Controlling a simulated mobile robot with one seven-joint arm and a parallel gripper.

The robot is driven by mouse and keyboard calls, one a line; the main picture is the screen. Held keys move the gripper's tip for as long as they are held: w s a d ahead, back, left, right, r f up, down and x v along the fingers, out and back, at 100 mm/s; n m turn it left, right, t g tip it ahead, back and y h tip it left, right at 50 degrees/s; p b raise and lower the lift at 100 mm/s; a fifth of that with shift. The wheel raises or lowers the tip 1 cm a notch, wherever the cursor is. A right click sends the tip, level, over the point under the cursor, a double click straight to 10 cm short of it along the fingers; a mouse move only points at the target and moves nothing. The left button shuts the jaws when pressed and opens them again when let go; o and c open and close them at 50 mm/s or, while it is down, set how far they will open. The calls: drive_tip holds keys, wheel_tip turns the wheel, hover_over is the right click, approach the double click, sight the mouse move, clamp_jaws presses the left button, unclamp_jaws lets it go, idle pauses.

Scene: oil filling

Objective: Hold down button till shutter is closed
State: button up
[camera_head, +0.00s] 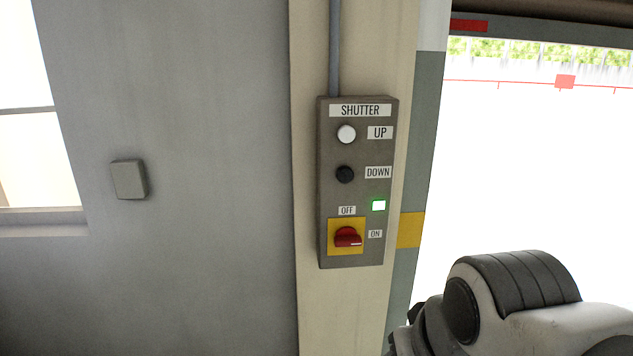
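A grey shutter control box (328,225) is mounted on a beige post in the middle of the view. It has a white UP button (346,134), a black DOWN button (345,174) below it, and a lit green-edged lamp (378,205). A red rotary switch (347,237) on a yellow plate has OFF and ON labels, with its handle toward ON. The shutter opening (530,160) at the right is open to bright outdoors. Part of my arm shows at the lower right, apart from the box. My gripper is not in view.
A grey wall (210,120) with a small grey box (129,179) lies left of the post. A bright window (30,120) is at the far left. A conduit (335,50) runs up from the control box. The space before the box is clear.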

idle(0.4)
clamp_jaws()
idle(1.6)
